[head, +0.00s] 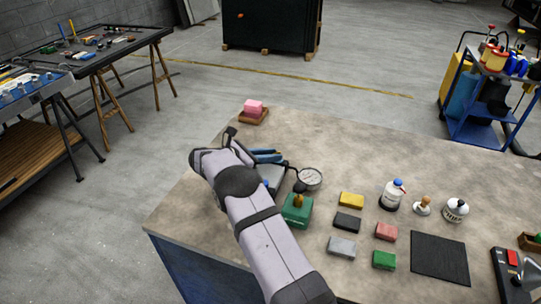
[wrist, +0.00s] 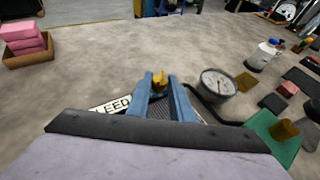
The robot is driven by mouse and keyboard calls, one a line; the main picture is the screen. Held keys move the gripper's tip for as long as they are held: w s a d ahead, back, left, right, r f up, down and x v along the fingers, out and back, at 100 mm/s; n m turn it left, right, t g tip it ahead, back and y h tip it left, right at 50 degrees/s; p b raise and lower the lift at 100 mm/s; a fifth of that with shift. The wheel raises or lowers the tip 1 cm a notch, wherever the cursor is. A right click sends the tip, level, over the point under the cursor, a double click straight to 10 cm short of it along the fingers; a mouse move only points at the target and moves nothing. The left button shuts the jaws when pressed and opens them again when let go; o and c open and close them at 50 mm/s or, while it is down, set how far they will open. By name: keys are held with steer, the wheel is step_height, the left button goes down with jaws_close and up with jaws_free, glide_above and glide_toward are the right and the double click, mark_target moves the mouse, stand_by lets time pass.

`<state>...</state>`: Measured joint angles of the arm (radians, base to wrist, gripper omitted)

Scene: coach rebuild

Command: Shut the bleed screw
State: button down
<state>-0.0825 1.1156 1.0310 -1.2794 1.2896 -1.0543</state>
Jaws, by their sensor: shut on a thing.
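The bleed screw (wrist: 159,79) is a small brass-coloured piece between the tips of my gripper in the wrist view. My gripper (wrist: 161,85) has blue fingers and is shut on it. A white label reading "LEED" (wrist: 112,104), partly covered, lies to the left of the fingers. In the head view my gripper (head: 267,155) is at the end of my arm, low over the table, and the screw cannot be made out there. The screw's thread and seat are hidden.
A round gauge (head: 311,178) with a dark hose stands just right of my gripper. A green block (head: 297,212) with a brass piece is nearer. Pink blocks (head: 254,106) sit in a wooden tray behind. Coloured blocks and bottles (head: 392,196) occupy the right side.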

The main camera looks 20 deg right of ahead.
steer(key=shift+w+m+g+b, duration=0.2)
steer(key=shift+m+g+b, duration=0.15)
steer(key=shift+b, duration=0.25)
steer(key=shift+r+m+g+b, duration=0.15)
steer(key=shift+m+g+b, duration=0.3)
steer(key=shift+b, duration=0.1)
steer(key=c, duration=1.6)
jaws_free()
steer(key=shift+o, duration=0.2)
steer(key=shift+a, duration=0.1)
steer(key=shift+a+b, duration=0.3)
steer(key=shift+a, duration=0.25)
steer(key=shift+b+v, duration=0.8)
steer(key=shift+v, duration=2.3)
steer(key=shift+r, duration=0.1)
